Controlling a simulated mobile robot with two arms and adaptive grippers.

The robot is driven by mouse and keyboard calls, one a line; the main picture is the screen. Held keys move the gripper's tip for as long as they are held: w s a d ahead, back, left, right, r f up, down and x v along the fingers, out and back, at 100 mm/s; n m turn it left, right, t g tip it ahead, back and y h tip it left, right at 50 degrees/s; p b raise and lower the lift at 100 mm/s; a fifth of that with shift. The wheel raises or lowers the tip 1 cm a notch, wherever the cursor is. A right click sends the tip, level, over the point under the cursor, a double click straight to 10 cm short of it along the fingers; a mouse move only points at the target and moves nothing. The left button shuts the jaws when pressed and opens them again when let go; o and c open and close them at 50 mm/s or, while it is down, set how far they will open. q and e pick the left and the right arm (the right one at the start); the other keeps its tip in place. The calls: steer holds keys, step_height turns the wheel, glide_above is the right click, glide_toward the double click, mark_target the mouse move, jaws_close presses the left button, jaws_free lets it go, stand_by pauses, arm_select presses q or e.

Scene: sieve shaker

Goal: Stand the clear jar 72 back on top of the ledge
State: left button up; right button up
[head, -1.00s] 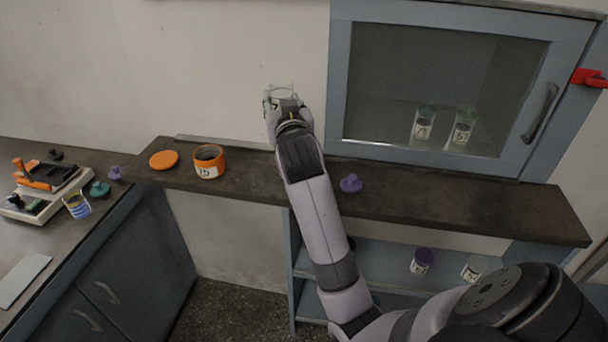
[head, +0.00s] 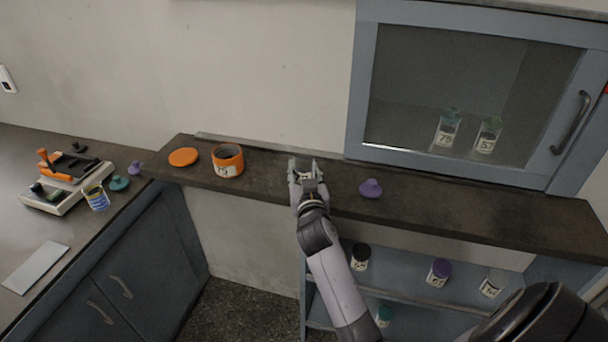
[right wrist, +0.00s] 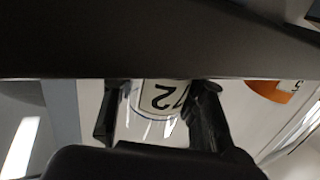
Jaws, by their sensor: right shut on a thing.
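My right gripper (head: 303,166) is shut on the clear jar 72 (right wrist: 163,98), with one finger on each side of it. In the right wrist view the jar's white label reads 72 upside down, and a dark band cuts off part of the jar. In the head view the jar is hardly visible between the fingers. The gripper is over the dark ledge (head: 450,212), between the orange jar and the purple stopper. Whether the jar touches the ledge I cannot tell. My left gripper is not in view.
On the ledge stand an open orange jar (head: 228,161), an orange lid (head: 184,157) and a purple stopper (head: 371,188). A glass-fronted cabinet (head: 359,80) rises behind the ledge's right part. Shelves below hold several jars. A side counter (head: 22,234) is at left.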

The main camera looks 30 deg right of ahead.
steer(key=shift+f, duration=0.25)
steer(key=shift+f, duration=0.15)
steer(key=o, duration=1.4)
